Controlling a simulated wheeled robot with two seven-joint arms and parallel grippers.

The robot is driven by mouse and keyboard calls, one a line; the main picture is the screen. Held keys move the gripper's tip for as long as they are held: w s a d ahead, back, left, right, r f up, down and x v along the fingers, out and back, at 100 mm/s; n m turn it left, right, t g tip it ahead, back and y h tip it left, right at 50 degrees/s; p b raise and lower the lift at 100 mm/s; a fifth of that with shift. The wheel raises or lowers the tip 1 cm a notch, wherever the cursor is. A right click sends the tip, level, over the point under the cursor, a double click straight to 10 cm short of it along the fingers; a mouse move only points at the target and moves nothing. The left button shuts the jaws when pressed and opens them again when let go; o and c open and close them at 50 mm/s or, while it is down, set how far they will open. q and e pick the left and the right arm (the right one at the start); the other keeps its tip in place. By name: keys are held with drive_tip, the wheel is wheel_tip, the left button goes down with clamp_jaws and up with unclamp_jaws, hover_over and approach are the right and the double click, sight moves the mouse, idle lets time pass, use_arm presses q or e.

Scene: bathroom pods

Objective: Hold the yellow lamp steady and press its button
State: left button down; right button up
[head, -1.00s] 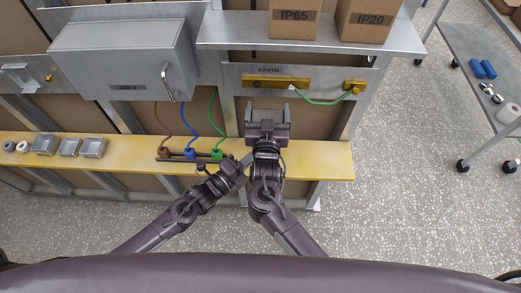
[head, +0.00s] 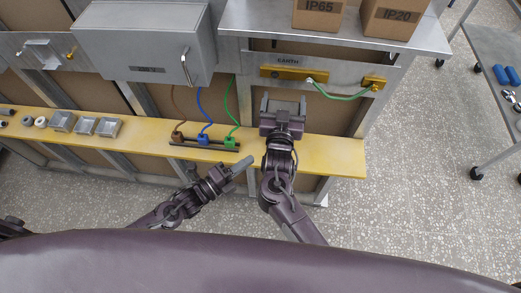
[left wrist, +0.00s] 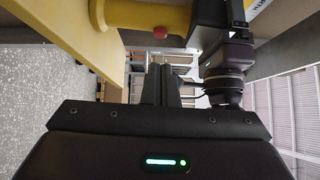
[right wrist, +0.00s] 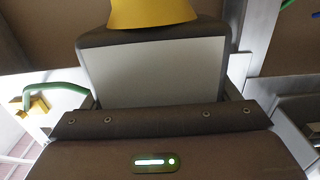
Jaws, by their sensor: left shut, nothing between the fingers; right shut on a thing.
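The yellow lamp shows in the left wrist view as a yellow body (left wrist: 140,14) with a red button (left wrist: 160,32) on it. Part of its yellow surface also shows at the top of the right wrist view (right wrist: 150,13). In the head view I cannot make the lamp out; my right gripper covers that spot. My right gripper (head: 283,105) is shut on the lamp, above the yellow shelf. My left gripper (head: 244,162) is shut and empty, lower and to the left of the right one. In the left wrist view its fingers (left wrist: 161,85) are apart from the button.
The yellow shelf (head: 335,158) runs across below the wall frame. A terminal strip with brown, blue and green wires (head: 203,142) sits left of my right gripper. A grey box (head: 145,45) and an earth bar (head: 285,72) are above. Open floor lies to the right.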

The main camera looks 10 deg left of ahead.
use_arm(q)
drive_tip(key=x, duration=1)
drive_tip(key=shift+r, duration=0.1)
idle(0.3)
drive_tip(key=shift+w+r, duration=0.1)
drive_tip(key=shift+w, duration=0.9)
drive_tip(key=v, duration=1)
drive_tip(key=shift+s+d, duration=0.15)
drive_tip(key=shift+s, duration=0.15)
drive_tip(key=shift+f, duration=0.2)
